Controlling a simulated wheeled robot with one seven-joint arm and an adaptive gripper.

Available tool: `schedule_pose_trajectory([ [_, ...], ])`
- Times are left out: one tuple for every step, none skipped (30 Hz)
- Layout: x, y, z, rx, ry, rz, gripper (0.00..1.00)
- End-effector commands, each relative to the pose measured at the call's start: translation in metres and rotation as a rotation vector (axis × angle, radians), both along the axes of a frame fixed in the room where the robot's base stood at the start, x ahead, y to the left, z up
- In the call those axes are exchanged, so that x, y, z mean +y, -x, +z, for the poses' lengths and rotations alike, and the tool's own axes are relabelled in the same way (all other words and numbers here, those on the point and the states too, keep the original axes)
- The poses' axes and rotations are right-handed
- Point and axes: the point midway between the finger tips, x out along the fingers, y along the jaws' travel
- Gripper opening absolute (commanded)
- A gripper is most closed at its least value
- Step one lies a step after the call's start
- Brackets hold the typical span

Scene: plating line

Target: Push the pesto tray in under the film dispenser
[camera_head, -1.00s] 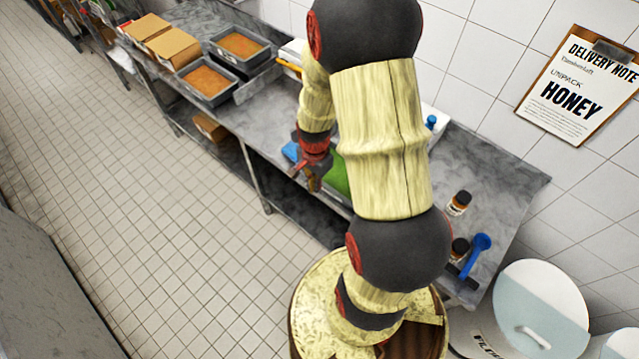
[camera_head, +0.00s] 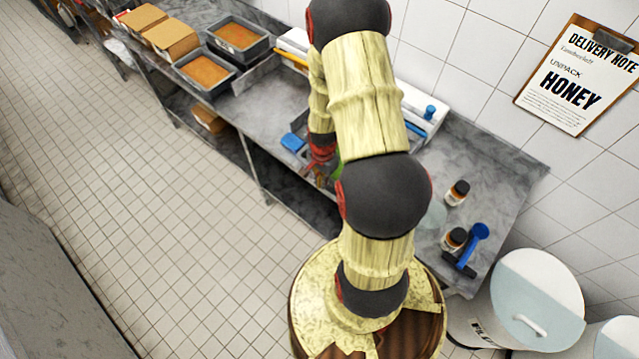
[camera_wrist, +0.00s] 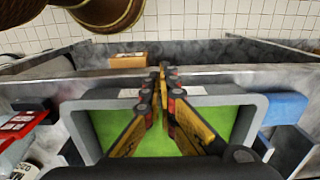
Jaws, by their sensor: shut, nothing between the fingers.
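The pesto tray, a grey tray with a bright green filling, fills the middle of the wrist view (camera_wrist: 226,100). In the head view only a small green patch of the pesto tray (camera_head: 339,168) shows beside my arm. My gripper (camera_wrist: 162,75) is shut and empty, its yellow fingers together over the tray near its far rim in that view. Whether it touches the rim I cannot tell. My gripper also shows low in the head view (camera_head: 322,178). A white unit with a blue knob, apparently the film dispenser (camera_head: 420,107), stands against the wall, largely hidden by my arm.
A blue object (camera_wrist: 285,108) lies close beside the tray. Grey pans with orange filling (camera_head: 205,72) and cardboard boxes (camera_head: 170,38) sit farther left. The tiled floor in front is open.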

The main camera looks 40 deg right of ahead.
Motion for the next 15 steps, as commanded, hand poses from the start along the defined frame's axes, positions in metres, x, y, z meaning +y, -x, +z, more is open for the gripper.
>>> schedule_pose_trajectory([
  [0.0,0.0,0.0,0.0,0.0,0.0,0.0],
  [0.0,0.0,0.0,0.0,0.0,0.0,0.0],
  [0.0,0.0,0.0,0.0,0.0,0.0,0.0],
  [0.0,0.0,0.0,0.0,0.0,0.0,0.0],
  [0.0,0.0,0.0,0.0,0.0,0.0,0.0],
  [0.0,0.0,0.0,0.0,0.0,0.0,0.0],
  [0.0,0.0,0.0,0.0,0.0,-0.001,0.0],
  [-0.002,0.0,0.0,0.0,0.0,-0.001,0.0],
  [-0.005,-0.001,0.0,-0.001,0.001,-0.002,0.0],
  [-0.009,-0.001,-0.001,-0.001,0.001,-0.004,0.0],
  [-0.014,-0.002,-0.001,-0.002,0.002,-0.005,0.0],
  [-0.022,-0.003,-0.002,-0.002,0.002,-0.005,0.0],
  [-0.03,-0.003,-0.002,-0.002,0.002,-0.007,0.0],
  [-0.038,-0.004,-0.002,-0.003,0.002,-0.008,0.0],
  [-0.051,-0.004,-0.003,-0.002,0.002,-0.009,0.0],
])
